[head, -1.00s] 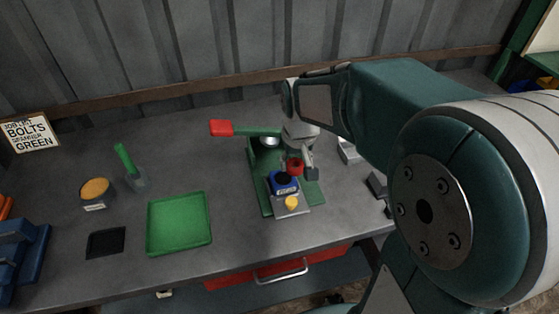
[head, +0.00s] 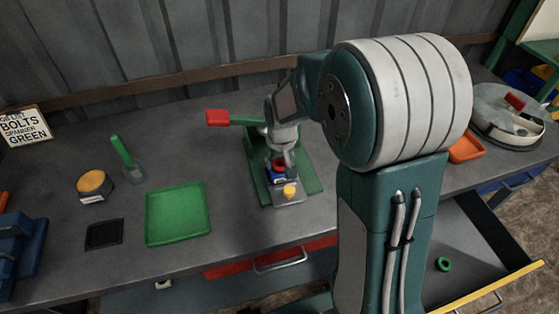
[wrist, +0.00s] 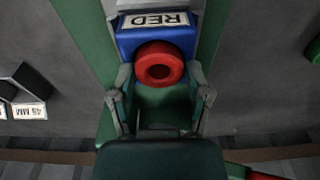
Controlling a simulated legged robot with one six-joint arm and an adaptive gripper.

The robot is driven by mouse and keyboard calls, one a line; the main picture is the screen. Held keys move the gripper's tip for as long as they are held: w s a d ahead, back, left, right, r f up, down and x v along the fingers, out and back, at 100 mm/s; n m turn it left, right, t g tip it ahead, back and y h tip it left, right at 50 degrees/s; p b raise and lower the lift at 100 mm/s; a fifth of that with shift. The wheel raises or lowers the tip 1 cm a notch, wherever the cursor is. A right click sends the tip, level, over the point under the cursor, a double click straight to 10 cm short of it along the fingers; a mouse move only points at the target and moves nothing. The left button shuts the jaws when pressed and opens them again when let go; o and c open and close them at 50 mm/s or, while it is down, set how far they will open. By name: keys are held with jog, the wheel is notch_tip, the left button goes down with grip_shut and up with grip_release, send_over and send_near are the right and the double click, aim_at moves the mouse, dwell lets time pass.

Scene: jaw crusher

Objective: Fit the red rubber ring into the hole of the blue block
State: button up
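The red rubber ring (wrist: 160,64) is at the near edge of the blue block (wrist: 127,40) in the wrist view, overlapping it. The block bears a label reading RED. In the head view the ring (head: 279,167) appears at the top of the block (head: 281,179). My gripper (wrist: 160,76) has its fingers on either side of the ring, with a narrow gap seen at each side, so it looks open. The block's hole is hidden, and I cannot tell whether the ring is seated in it.
The block is at the green press base (head: 308,178) with a red-handled lever (head: 218,117) and a yellow knob (head: 290,191). A green tray (head: 177,213) and a black pad (head: 104,234) lie left. An open drawer holds a green ring (head: 444,264).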

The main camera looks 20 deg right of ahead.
aim_at(282, 168)
jog(key=shift+o, duration=0.5)
jog(key=shift+d, duration=0.2)
notch_tip(282, 168, up, 12)
jog(key=s, duration=0.2)
jog(key=s+r+t, duration=0.2)
jog(key=s+r, duration=0.1)
jog(key=s, duration=0.6)
jog(key=s+r+t, duration=0.2)
jog(key=s, duration=0.8)
jog(key=shift+r, duration=0.4)
